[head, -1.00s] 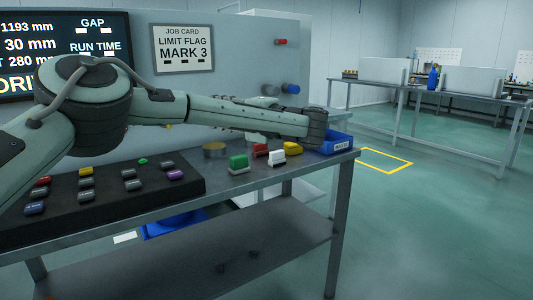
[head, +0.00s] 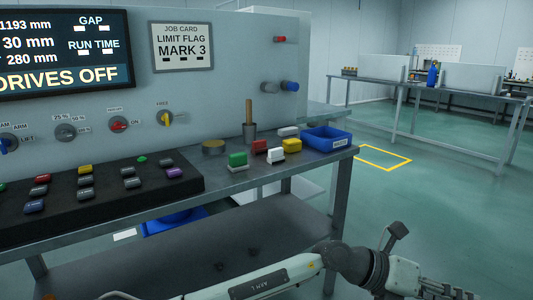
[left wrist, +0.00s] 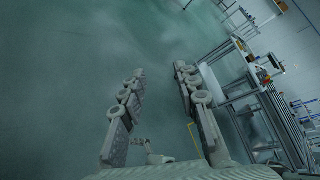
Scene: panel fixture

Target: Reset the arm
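My left arm crosses the bottom of the head view from the left, low in front of the bench. Its gripper (head: 440,294) is at the bottom right, partly cut off by the frame edge. In the left wrist view the left gripper (left wrist: 160,74) has its two fingers wide apart with nothing between them, over green floor. My right gripper is not in view. On the grey panel, the display (head: 65,52) reads DRIVES OFF. Below it are a blue knob (head: 8,145), a grey knob (head: 66,132), a red knob (head: 118,124) and a yellow knob (head: 165,118).
The bench holds a black button board (head: 100,210), a brass-coloured disc (head: 214,147), a cup with a wooden handle (head: 249,130), several coloured blocks and a blue bin (head: 326,139). A lower shelf (head: 230,250) lies beneath. Floor at right is clear up to another bench.

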